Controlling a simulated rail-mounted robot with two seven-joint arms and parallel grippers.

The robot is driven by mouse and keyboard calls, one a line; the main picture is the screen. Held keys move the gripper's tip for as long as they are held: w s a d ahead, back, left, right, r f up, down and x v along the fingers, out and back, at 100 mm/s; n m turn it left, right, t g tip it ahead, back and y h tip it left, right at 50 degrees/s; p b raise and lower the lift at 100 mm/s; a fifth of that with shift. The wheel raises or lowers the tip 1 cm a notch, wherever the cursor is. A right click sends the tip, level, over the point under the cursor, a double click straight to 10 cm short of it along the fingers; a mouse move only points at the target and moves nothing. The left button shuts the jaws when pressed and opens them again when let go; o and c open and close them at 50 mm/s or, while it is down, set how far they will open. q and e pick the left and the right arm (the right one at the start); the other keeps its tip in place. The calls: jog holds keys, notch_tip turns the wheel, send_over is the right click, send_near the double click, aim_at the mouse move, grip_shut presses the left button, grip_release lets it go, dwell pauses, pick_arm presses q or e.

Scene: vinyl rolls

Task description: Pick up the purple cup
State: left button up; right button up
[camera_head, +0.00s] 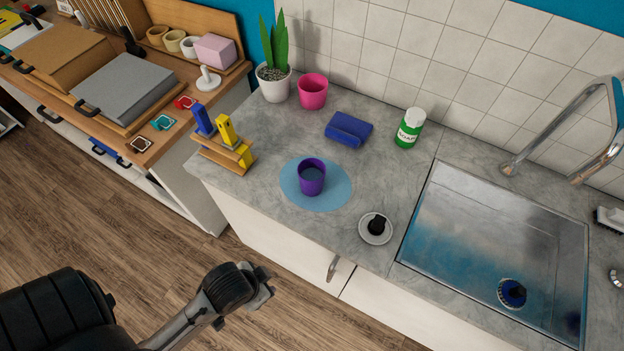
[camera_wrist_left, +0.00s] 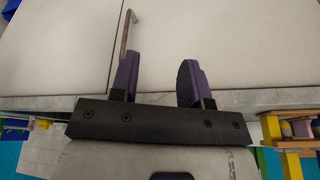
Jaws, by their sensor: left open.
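The purple cup (camera_head: 312,177) stands upright on a round blue mat (camera_head: 336,199) on the grey counter in the head view. My left gripper (camera_head: 266,284) is low and in front of the counter, apart from the cup. In the left wrist view its two purple-padded fingers (camera_wrist_left: 157,82) are spread with nothing between them. They are in front of the white cabinet fronts, and the cup does not show in that view. My right gripper is in neither view.
A saucer with a black item (camera_head: 376,228), a soap bottle (camera_head: 409,128), a folded blue cloth (camera_head: 348,130), a pink cup (camera_head: 313,91) and a wooden holder (camera_head: 224,152) surround the mat. The sink (camera_head: 495,255) is at right. A cabinet handle (camera_head: 333,267) juts out below the counter edge.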

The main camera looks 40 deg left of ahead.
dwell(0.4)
pick_arm(q)
jog(key=o, duration=1.1)
jog(key=shift+s, duration=0.1)
